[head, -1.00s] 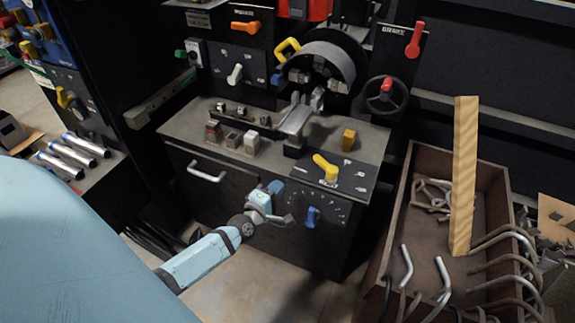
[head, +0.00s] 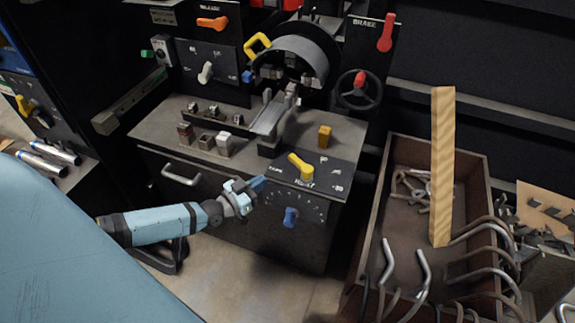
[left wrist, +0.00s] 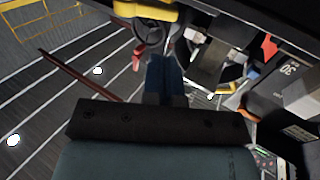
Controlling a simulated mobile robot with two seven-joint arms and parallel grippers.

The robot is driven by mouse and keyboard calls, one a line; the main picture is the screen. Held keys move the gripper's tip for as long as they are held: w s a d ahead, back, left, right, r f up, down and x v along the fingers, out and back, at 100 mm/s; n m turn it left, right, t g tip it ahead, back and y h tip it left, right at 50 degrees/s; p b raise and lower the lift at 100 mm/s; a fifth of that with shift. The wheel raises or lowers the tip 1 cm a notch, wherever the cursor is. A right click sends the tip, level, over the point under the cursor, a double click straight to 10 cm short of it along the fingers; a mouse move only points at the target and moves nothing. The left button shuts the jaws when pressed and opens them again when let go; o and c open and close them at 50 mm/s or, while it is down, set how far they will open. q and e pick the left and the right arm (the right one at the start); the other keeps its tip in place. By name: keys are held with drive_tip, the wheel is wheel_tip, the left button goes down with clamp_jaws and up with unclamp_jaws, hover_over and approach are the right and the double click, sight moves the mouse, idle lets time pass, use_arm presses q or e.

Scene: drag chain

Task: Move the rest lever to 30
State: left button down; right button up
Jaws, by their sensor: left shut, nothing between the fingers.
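The rest lever is a yellow handle (head: 301,167) on a dark panel (head: 335,165) at the top front right of the bench in the head view. It slants from upper left to lower right. A 30 mark shows near the panel's right side. My left gripper (head: 259,183) is shut and empty, left of and slightly below the lever, apart from it, by the cabinet's upper front. In the left wrist view its blue fingers (left wrist: 164,75) are together. A yellow part (left wrist: 145,11) shows beyond them; I cannot tell whether it is the lever. My right gripper is out of view.
A blue knob (head: 290,217) sits on the cabinet front below the lever. A wooden crate (head: 371,235) with bent metal rods and an upright plank (head: 442,165) stands right.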

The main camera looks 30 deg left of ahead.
sight(291, 160)
use_arm(q)
drive_tip(key=b+x, duration=0.1)
drive_tip(key=x, duration=0.9)
drive_tip(key=shift+w, duration=0.2)
drive_tip(key=shift+w+a, duration=0.15)
drive_tip(key=shift+w, duration=0.65)
drive_tip(key=shift+s, duration=0.1)
